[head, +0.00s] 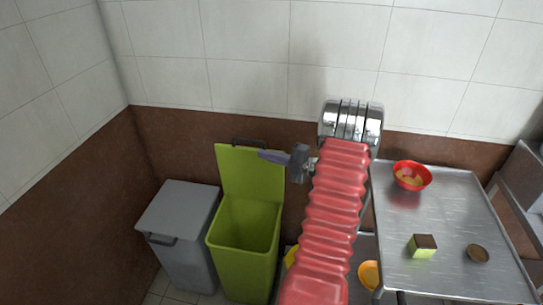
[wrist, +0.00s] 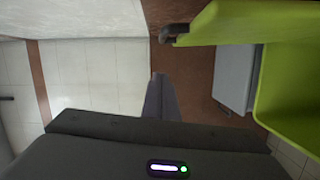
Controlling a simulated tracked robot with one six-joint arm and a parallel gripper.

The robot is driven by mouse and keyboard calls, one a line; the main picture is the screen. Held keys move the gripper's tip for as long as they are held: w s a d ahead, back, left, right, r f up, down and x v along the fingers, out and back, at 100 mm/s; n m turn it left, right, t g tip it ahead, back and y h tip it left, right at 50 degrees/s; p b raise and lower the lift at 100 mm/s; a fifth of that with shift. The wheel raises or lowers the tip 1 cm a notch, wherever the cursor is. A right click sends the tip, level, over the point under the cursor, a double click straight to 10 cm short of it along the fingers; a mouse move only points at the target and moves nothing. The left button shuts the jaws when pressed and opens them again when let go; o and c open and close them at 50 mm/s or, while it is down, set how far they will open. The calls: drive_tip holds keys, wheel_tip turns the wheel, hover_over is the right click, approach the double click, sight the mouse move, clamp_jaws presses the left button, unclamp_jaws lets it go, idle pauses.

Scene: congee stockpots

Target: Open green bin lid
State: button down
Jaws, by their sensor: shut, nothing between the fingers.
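The green bin (head: 243,250) stands in the middle of the head view, and its inside is visible from above. Its green lid (head: 250,172) stands upright at the back, near the wall, with a dark handle (head: 249,142) at its top edge. My gripper (head: 266,156) is shut and empty, at the upper right part of the lid. I cannot tell whether it touches the lid. In the wrist view the lid (wrist: 225,20) and bin (wrist: 290,95) fill the right side, the handle (wrist: 174,33) shows, and my shut fingers (wrist: 156,90) point up the picture, apart from the handle.
A grey bin (head: 180,225) with its lid shut stands left of the green bin. At the right a steel table (head: 445,200) holds a red bowl (head: 412,176), a green and brown block (head: 422,246) and a small round dish (head: 478,253). A tiled wall closes the back.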

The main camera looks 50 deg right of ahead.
drive_tip(key=w+d, duration=0.2)
drive_tip(key=w, duration=0.6)
drive_tip(key=shift+w+f, duration=0.15)
drive_tip(key=shift+f, duration=0.3)
drive_tip(key=shift+w, duration=0.1)
